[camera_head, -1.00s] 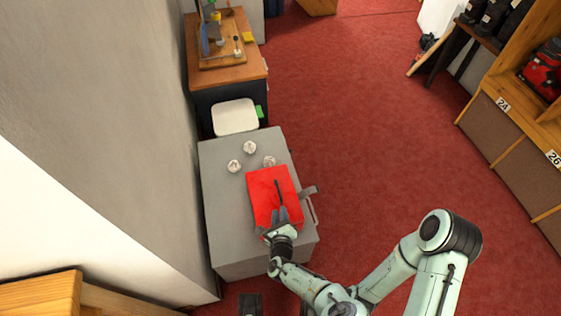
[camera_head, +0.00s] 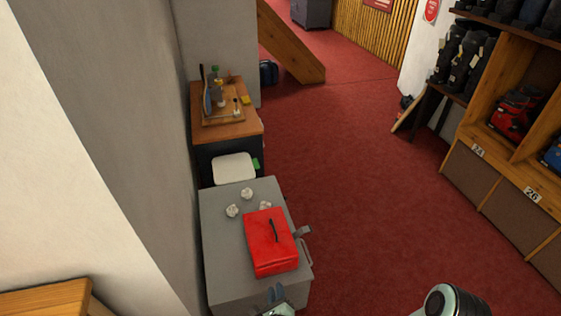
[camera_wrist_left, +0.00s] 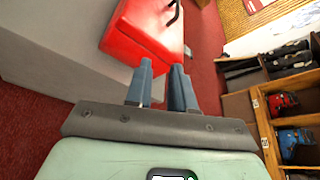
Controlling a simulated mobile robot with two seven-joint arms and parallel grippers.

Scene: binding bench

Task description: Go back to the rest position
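A red box (camera_head: 271,247) with a dark handle (camera_head: 273,231) on its closed lid sits on the grey cabinet (camera_head: 225,265). My left gripper (camera_head: 276,293) is at the bottom edge of the head view, at the near end of the cabinet and apart from the box. In the left wrist view the left gripper (camera_wrist_left: 163,88) shows a gap between its blue-grey fingers, with nothing held. The red box (camera_wrist_left: 145,38) is beyond the fingertips there. My right gripper is not in view.
Several crumpled white pieces (camera_head: 246,194) lie behind the box. A white tray (camera_head: 234,168) and a wooden-topped bench (camera_head: 228,131) stand farther back. A grey wall is close on the left. Red carpet (camera_head: 350,190) is open on the right, before wooden shelves (camera_head: 490,170).

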